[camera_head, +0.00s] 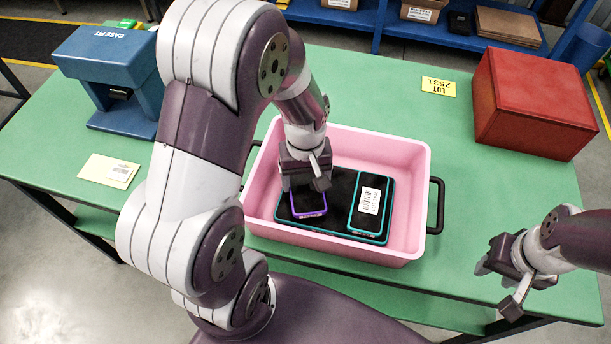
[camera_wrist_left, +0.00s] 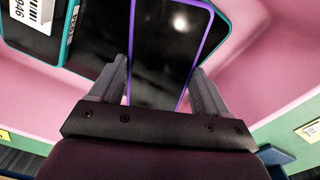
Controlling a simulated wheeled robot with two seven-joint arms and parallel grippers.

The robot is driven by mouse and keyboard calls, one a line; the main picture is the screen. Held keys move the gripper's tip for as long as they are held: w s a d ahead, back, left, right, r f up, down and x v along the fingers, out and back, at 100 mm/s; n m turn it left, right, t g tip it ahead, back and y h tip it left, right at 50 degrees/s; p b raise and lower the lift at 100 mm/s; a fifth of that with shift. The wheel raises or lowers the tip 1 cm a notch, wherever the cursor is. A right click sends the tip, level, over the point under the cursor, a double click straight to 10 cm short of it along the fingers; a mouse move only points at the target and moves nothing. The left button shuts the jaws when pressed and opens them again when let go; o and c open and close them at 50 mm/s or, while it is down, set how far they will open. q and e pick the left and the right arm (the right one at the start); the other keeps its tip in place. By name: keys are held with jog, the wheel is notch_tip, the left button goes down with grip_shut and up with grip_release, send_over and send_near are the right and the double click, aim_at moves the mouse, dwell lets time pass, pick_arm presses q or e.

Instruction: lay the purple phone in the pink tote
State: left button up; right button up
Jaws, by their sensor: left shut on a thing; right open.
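The pink tote (camera_head: 407,152) stands on the green table with its black handles at the sides. My left gripper (camera_head: 306,188) is inside the tote and shut on the purple phone (camera_head: 311,205). In the left wrist view the purple-edged phone (camera_wrist_left: 168,55) lies between the two fingers, its dark face showing. The phone is over a large black teal-edged device (camera_head: 300,226) lying in the tote; I cannot tell whether they touch. The arm hides part of the phone and tote. My right gripper (camera_head: 512,275) is open and empty, to the right of the tote.
A teal-edged phone with a white label (camera_head: 371,207) lies at the tote's right side. A red box (camera_head: 530,100) stands at the back right, a blue case device (camera_head: 115,75) at the back left. Yellow cards (camera_head: 438,87) lie flat.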

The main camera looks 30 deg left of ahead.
aim_at(306, 183)
pick_arm(q)
jog(key=shift+f, duration=0.6)
jog(key=o, duration=1.1)
jog(key=shift+o, duration=0.2)
jog(key=shift+r, duration=0.4)
notch_tip(306, 183, up, 12)
jog(key=p, duration=0.1)
jog(key=s+d+f+m, duration=0.1)
jog(key=m, duration=0.1)
jog(key=s+d+f+m+t, duration=0.1)
jog(key=s+f+m, duration=0.1)
jog(key=m, duration=0.1)
jog(key=s+f+m, duration=0.1)
jog(key=f+m, duration=0.1)
jog(key=shift+s+d+f, duration=0.1)
jog(key=shift+s+d, duration=0.05)
jog(key=shift+d, duration=0.25)
